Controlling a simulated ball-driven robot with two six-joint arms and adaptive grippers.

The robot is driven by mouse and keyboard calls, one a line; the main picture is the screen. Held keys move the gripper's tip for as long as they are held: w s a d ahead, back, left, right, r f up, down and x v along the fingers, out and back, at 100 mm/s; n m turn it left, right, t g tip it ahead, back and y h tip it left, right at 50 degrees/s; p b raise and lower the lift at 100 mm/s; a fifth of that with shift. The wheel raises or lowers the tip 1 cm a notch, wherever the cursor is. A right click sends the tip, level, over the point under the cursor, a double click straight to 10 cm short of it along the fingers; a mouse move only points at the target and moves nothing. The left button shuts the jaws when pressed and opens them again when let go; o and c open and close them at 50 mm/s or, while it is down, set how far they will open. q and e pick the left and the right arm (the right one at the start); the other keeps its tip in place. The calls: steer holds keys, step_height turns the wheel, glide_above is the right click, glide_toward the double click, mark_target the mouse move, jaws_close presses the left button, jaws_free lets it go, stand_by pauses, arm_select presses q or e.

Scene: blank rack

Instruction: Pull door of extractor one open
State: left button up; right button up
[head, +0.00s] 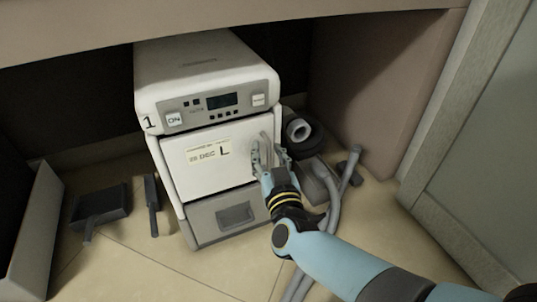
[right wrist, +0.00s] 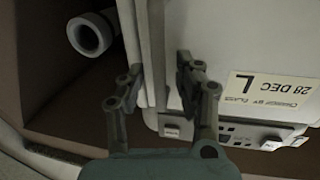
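Extractor one (head: 200,75) is a white box-shaped unit marked "1", with a control panel on its upper front. Its white door (head: 185,170) looks shut and bears a label reading "28 DEC L"; the door also shows upside down in the right wrist view (right wrist: 220,50). The upright door handle (head: 265,146) is on the door's right side. My right gripper (head: 268,158) is at the handle. In the right wrist view its two fingers (right wrist: 158,80) are apart, one on each side of the handle (right wrist: 151,45), with a visible gap. My left gripper is out of view.
A grey drawer front (head: 228,215) is below the door. A dark dustpan (head: 98,207) and brush (head: 152,200) lie on the floor to the left. A grey hose (head: 335,205) and a round white fitting (head: 298,129) are to the right. A desk top (head: 230,15) overhangs.

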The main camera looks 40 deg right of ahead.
jaws_close()
stand_by(0.5)
